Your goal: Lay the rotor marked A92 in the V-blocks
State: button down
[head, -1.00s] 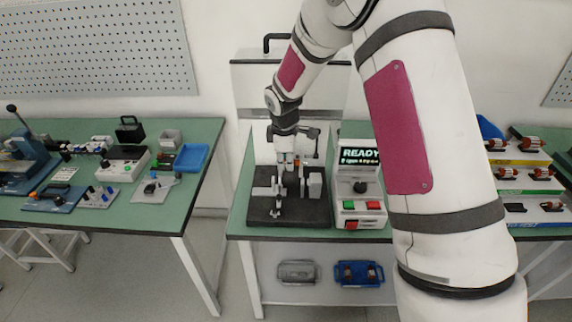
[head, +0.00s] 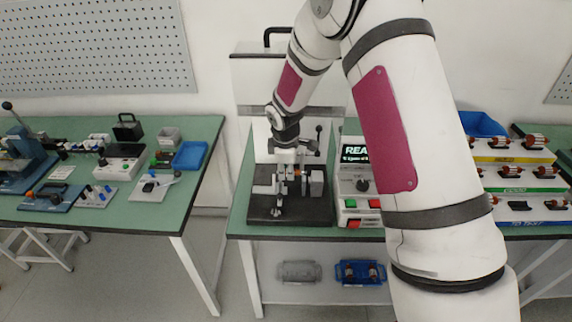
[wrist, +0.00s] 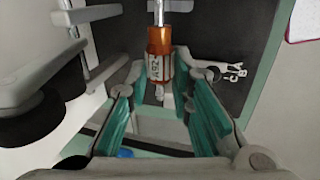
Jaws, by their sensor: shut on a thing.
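The rotor marked A92 (wrist: 159,60) shows in the wrist view, with an orange-brown body, a pale label and a steel shaft. My gripper (wrist: 160,80) is shut on it, one finger on each side. In the head view my gripper (head: 286,172) is low over the dark base of the test stand (head: 262,214), among its grey uprights. The rotor is mostly hidden there. The V-blocks are not clearly made out in either view, and I cannot tell whether the rotor touches them.
A box with a display (head: 357,155) and red and green buttons stands right of the stand. Stepped racks with several rotors (head: 520,172) are further right. A grey block (head: 317,183) stands on the base. The left table (head: 125,215) holds tools and a blue tray (head: 190,155).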

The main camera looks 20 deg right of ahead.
jog(key=shift+f, duration=0.4)
jog(key=shift+f, duration=0.4)
jog(key=shift+s+f+b, duration=0.1)
jog(key=shift+f+b, duration=0.1)
jog(key=shift+b, duration=0.15)
jog(key=shift+s+f, duration=0.15)
jog(key=shift+f, duration=0.3)
jog(key=shift+s+d+f+b, duration=0.1)
jog(key=shift+d+f+b, duration=0.15)
jog(key=shift+f, duration=0.2)
jog(key=shift+s+d+f+b, duration=0.1)
jog(key=shift+f+b, duration=0.2)
jog(key=shift+f, duration=0.1)
dwell(0.5)
jog(key=shift+w+f, duration=0.35)
jog(key=shift+w, duration=0.1)
jog(key=shift+r, duration=0.1)
jog(key=c, duration=1.1)
grip_release()
jog(key=shift+s, duration=0.1)
jog(key=shift+r, duration=0.15)
